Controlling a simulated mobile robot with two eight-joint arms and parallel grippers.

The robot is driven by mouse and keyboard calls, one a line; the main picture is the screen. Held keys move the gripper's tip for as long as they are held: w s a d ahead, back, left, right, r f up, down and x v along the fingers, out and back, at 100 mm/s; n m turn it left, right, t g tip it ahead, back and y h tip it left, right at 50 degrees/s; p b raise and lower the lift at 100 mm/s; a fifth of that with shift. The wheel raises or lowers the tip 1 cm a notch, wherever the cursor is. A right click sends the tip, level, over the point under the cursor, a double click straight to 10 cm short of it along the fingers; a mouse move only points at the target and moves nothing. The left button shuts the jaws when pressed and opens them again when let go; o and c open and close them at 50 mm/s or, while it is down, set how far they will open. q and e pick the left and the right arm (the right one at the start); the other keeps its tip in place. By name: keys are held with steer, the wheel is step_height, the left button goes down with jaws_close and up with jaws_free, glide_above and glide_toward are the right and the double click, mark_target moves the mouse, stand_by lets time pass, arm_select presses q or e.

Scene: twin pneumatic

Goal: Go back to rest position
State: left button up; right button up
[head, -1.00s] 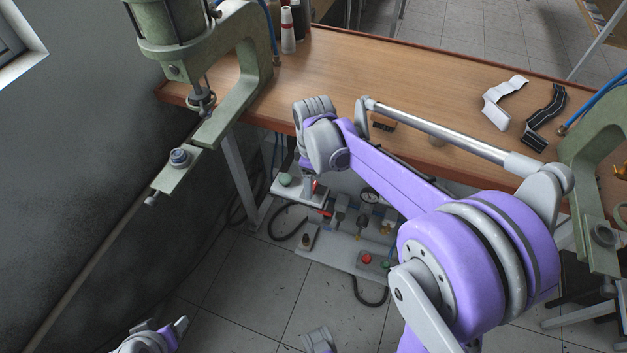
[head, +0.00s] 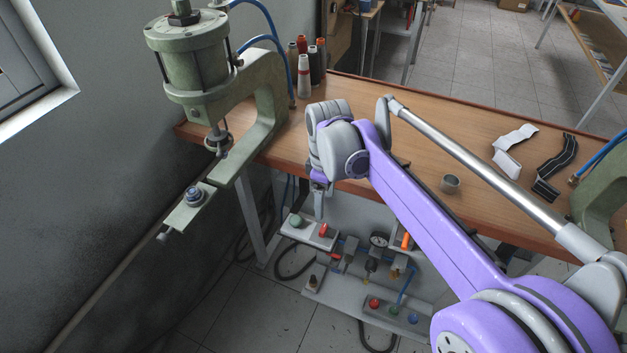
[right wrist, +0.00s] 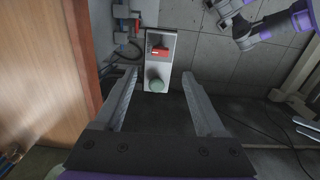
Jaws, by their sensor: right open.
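My right arm reaches in from the lower right in the head view, in front of the wooden table. My right gripper (head: 319,203) hangs below its wrist by the table's front edge, and its fingers are partly hidden. In the right wrist view my right gripper (right wrist: 160,108) has its fingers spread, with nothing between them. Ahead of the fingers is a control box (right wrist: 161,62) with a red switch and a green button. The box also shows in the head view (head: 311,233). My left gripper is not in the head view now.
A green pneumatic press (head: 262,105) stands at the table's left end and another (head: 598,190) at the right. A valve panel (head: 345,308) stands below.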

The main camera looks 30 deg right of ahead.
steer(key=s+a+f+m+t+p, duration=0.1)
steer(key=s+a+m+t+p, duration=0.1)
steer(key=s, duration=0.6)
steer(key=s+a+f+m+t+p, duration=0.2)
steer(key=s+a+m+t+p, duration=0.1)
steer(key=s+a+m, duration=0.2)
steer(key=s+m, duration=0.1)
steer(key=s, duration=0.1)
steer(key=shift+s, duration=0.35)
